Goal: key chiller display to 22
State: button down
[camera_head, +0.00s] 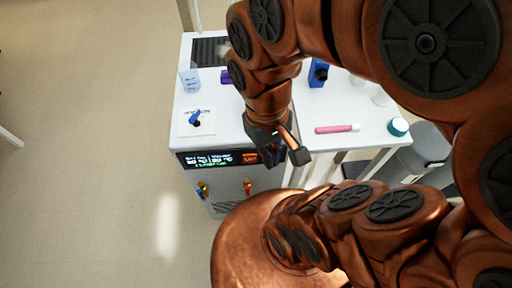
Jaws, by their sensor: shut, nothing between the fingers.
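The chiller (228,183) is a white cabinet with a dark display panel (210,160) on its front upper edge. The panel shows white and green characters, too small to read, and a red-orange lit area at its right end, partly covered by my arm. My gripper (299,156) is shut and empty. It is just right of the panel's right end, in front of the bench edge; I cannot tell whether it touches anything. My arm hides part of the cabinet top.
On the cabinet top are a blue item on a white sheet (190,128), a clear beaker (189,80) and a dark grille (208,51). A pink tube (337,128) and a teal-lidded jar (398,126) are on the bench at right.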

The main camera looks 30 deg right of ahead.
aim_at(251, 158)
jog(key=z, duration=1.45)
jog(key=k, duration=1.4)
jog(key=u, duration=1.3)
